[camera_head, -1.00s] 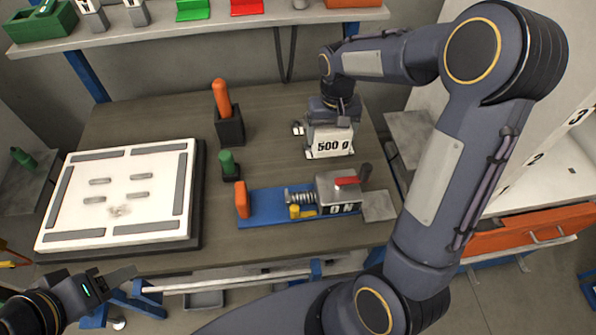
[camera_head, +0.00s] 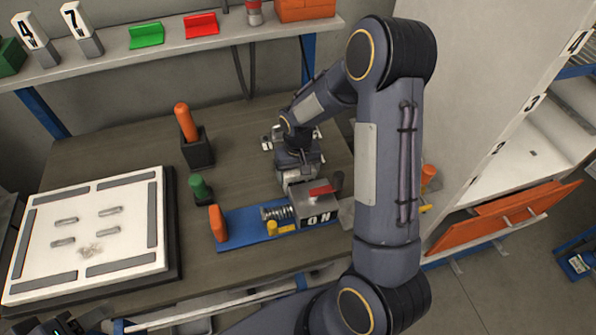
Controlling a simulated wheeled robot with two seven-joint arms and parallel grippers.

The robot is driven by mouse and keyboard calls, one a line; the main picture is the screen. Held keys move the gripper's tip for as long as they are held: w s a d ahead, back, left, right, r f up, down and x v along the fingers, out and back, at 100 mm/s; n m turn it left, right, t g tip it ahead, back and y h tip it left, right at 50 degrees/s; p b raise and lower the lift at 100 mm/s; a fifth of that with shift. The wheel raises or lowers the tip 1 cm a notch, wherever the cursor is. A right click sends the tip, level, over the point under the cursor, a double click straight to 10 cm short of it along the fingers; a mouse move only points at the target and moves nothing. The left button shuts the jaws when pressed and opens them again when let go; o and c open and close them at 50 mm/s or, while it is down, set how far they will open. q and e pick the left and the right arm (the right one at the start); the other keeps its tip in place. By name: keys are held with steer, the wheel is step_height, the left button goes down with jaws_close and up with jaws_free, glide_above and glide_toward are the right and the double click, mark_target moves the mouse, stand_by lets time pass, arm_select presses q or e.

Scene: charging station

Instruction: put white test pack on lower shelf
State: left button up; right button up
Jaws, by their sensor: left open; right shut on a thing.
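My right gripper (camera_head: 297,160) points down over the workbench, behind the grey clamp. It is shut on the white test pack (camera_head: 286,180), a block mostly hidden by the gripper and clamp; its 500 g marking cannot be read now. I cannot tell whether the pack touches the bench. My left gripper (camera_head: 62,326) shows only in part at the bottom left edge, away from the pack. A long shelf (camera_head: 120,50) runs above the back of the bench; I cannot tell whether it is the lower shelf.
A blue-based clamp fixture (camera_head: 240,228) marked ON stands before the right gripper. A white panel (camera_head: 35,250) lies left. Orange (camera_head: 186,122) and green (camera_head: 199,187) handles stand between.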

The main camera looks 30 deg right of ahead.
steer(key=shift+f, duration=0.1)
steer(key=o, duration=1.3)
